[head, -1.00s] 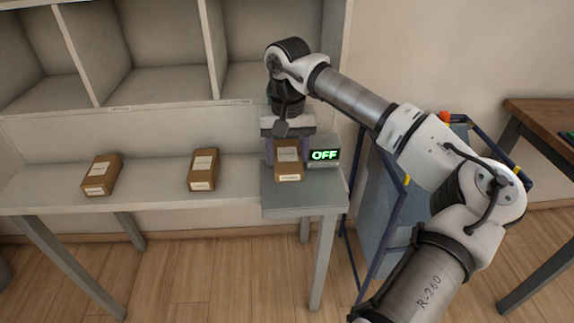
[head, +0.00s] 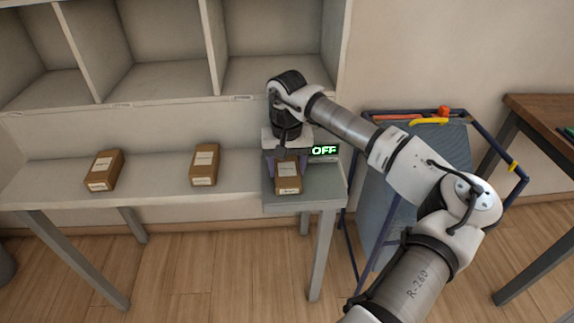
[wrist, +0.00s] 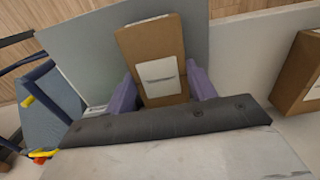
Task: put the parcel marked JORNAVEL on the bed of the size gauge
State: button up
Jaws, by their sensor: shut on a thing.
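A brown parcel (head: 288,179) with a white label is held by my gripper (head: 286,172) over the grey bed of the size gauge (head: 325,197). The print on its label is too small to read, so I cannot confirm JORNAVEL. In the wrist view the purple fingers are shut on both sides of the parcel (wrist: 150,48), with the bed (wrist: 85,58) behind it. I cannot tell whether the parcel touches the bed. The gauge's display (head: 324,150) reads OFF in green, partly behind my gripper.
Two similar labelled parcels stand on the shelf to the left, one at far left (head: 103,170) and one nearer (head: 204,165). Empty cubbyholes (head: 160,85) rise behind. A blue-framed cart (head: 430,140) stands right of the gauge, and a brown table (head: 545,110) farther right.

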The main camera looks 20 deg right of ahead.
jog(key=o, duration=1)
